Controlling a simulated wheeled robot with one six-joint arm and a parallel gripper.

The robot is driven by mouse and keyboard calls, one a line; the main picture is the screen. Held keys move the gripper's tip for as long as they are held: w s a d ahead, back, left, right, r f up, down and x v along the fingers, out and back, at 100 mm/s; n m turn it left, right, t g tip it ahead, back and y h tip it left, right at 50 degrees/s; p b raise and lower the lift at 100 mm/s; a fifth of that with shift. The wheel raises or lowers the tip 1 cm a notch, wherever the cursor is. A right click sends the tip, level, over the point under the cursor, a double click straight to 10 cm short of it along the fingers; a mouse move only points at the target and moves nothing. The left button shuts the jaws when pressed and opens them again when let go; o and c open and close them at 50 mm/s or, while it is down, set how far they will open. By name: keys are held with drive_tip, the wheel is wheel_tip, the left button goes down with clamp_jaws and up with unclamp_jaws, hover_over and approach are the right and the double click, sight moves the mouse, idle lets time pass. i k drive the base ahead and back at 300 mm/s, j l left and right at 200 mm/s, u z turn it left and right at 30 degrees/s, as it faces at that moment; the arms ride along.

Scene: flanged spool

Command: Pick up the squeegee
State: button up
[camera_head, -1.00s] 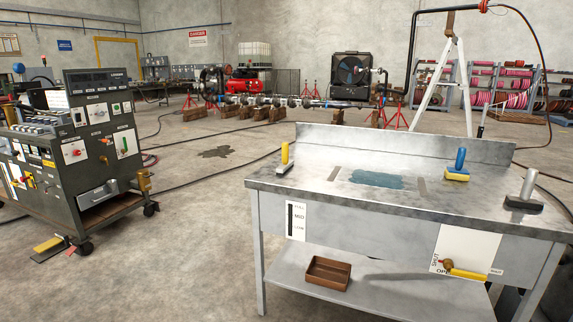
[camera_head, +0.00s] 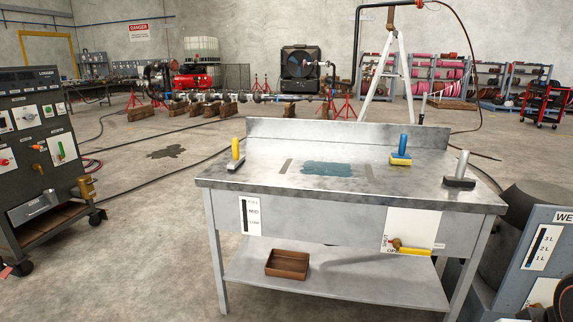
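Three upright-handled tools stand on the metal bench (camera_head: 250,188). One at the right end has a grey handle and a wide black head (camera_head: 460,182); it looks most like a squeegee. One at the back right has a blue handle and a yellow base (camera_head: 401,160). One at the left end has a yellow handle and a grey base (camera_head: 236,164). I cannot tell for certain which is the squeegee. My gripper is not in view.
A dark wet patch (camera_head: 328,169) lies mid-bench, with a raised back edge behind. A brown tray (camera_head: 288,264) sits on the lower shelf. A control cabinet (camera_head: 35,150) stands left and a grey labelled unit (camera_head: 535,260) right. The floor before the left cabinet is open.

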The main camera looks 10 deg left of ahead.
sight(238, 159)
drive_tip(key=i+j, duration=0.2)
drive_tip(key=i, duration=0.3)
drive_tip(key=i+j, duration=0.15)
drive_tip(key=i, duration=0.35)
